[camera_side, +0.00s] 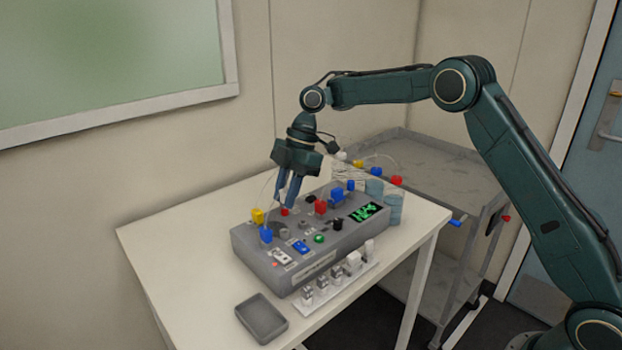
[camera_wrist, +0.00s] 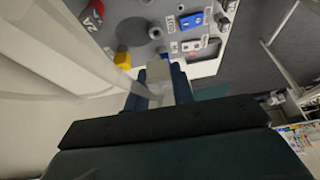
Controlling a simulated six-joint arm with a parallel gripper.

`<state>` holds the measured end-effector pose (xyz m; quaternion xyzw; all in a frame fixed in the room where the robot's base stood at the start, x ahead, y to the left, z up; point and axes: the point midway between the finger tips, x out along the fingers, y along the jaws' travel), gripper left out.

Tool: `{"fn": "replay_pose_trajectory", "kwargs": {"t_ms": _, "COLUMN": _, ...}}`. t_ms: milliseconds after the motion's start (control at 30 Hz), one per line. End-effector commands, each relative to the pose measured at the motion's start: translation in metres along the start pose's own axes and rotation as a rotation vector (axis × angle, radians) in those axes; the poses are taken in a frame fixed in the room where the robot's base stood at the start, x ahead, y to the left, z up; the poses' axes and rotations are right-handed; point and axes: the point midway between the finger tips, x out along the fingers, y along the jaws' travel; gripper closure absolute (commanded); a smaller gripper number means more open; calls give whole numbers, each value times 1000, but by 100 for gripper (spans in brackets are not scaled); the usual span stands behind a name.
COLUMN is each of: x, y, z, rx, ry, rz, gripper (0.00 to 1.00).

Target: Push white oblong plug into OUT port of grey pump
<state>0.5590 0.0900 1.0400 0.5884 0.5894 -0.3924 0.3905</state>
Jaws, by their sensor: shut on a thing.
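My gripper (camera_side: 284,206) points down over the back left part of the grey pump unit (camera_side: 313,270) in the side view. In the wrist view its blue fingers (camera_wrist: 158,82) are shut on a pale, blocky plug (camera_wrist: 157,70), which I take as the white oblong plug. The plug's tip lies over the pump's grey top (camera_wrist: 137,15), close to a round socket (camera_wrist: 155,33); I cannot tell whether it touches. A small label (camera_wrist: 171,24) beside that socket is hard to read.
Yellow (camera_side: 258,215), blue (camera_side: 266,235) and red (camera_side: 284,212) plugs stand close around the fingers. A grey tray (camera_side: 262,318) and a white rack (camera_side: 335,285) of small parts lie in front. Thin tubes run behind. The left of the white table (camera_side: 175,245) is clear.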

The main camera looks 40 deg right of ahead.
Motion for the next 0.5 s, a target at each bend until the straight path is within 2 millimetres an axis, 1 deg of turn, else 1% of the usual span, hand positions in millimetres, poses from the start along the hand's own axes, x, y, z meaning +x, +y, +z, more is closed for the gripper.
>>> {"fn": "replay_pose_trajectory", "kwargs": {"t_ms": 33, "x": 5, "y": -1, "z": -3, "rx": -2, "ry": -2, "rz": -2, "gripper": 99}}
{"fn": "replay_pose_trajectory", "kwargs": {"t_ms": 133, "x": 10, "y": -1, "z": -6, "rx": -1, "ry": -4, "rz": 0, "gripper": 99}}
{"fn": "replay_pose_trajectory", "kwargs": {"t_ms": 500, "x": 14, "y": -1, "z": -6, "rx": -1, "ry": -5, "rz": 1, "gripper": 99}}
